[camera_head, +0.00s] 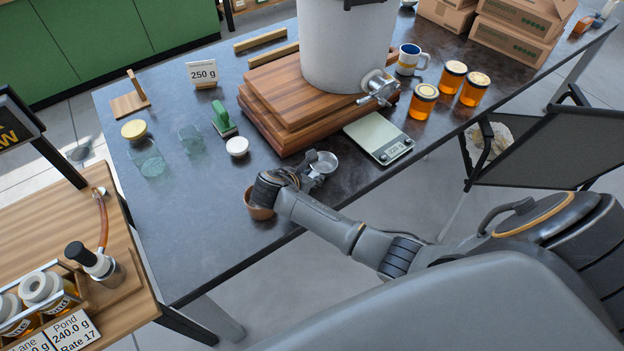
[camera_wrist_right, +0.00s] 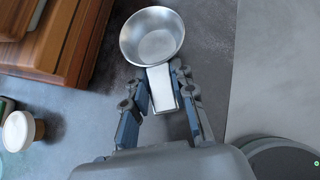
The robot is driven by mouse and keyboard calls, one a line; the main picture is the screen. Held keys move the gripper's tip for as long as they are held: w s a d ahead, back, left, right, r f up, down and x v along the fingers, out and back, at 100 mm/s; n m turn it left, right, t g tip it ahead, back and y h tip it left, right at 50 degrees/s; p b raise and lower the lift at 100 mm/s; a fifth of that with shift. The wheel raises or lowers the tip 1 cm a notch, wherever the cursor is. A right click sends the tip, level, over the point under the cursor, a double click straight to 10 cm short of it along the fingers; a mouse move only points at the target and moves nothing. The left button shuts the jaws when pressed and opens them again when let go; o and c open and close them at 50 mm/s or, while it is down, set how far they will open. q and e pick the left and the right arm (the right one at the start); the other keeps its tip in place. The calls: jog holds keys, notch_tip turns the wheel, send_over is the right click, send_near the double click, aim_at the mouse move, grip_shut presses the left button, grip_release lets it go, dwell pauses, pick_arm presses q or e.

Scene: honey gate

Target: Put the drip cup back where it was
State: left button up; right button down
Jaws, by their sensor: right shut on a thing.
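The drip cup is a small round metal cup (camera_head: 325,161) with a flat handle, and it looks empty. It also shows in the right wrist view (camera_wrist_right: 152,38), upright with its mouth towards the camera. My right gripper (camera_head: 308,178) is shut on the cup's handle; the fingers flank the handle in the wrist view (camera_wrist_right: 162,82). The cup is over the dark table near its front edge, in front of the wooden boards and left of the scale. I cannot tell whether it touches the table. My left gripper is not in view.
A white bucket (camera_head: 345,45) with a metal tap (camera_head: 379,87) stands on stacked wooden boards (camera_head: 285,125). A scale (camera_head: 378,138) and honey jars (camera_head: 424,101) are to the right. A terracotta bowl (camera_head: 259,212) is partly hidden by my arm. The table's front left is clear.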

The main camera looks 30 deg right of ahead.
jog(key=shift+f, duration=0.8)
jog(key=c, duration=1.1)
grip_release()
jog(key=shift+f, duration=0.1)
jog(key=v, duration=1.2)
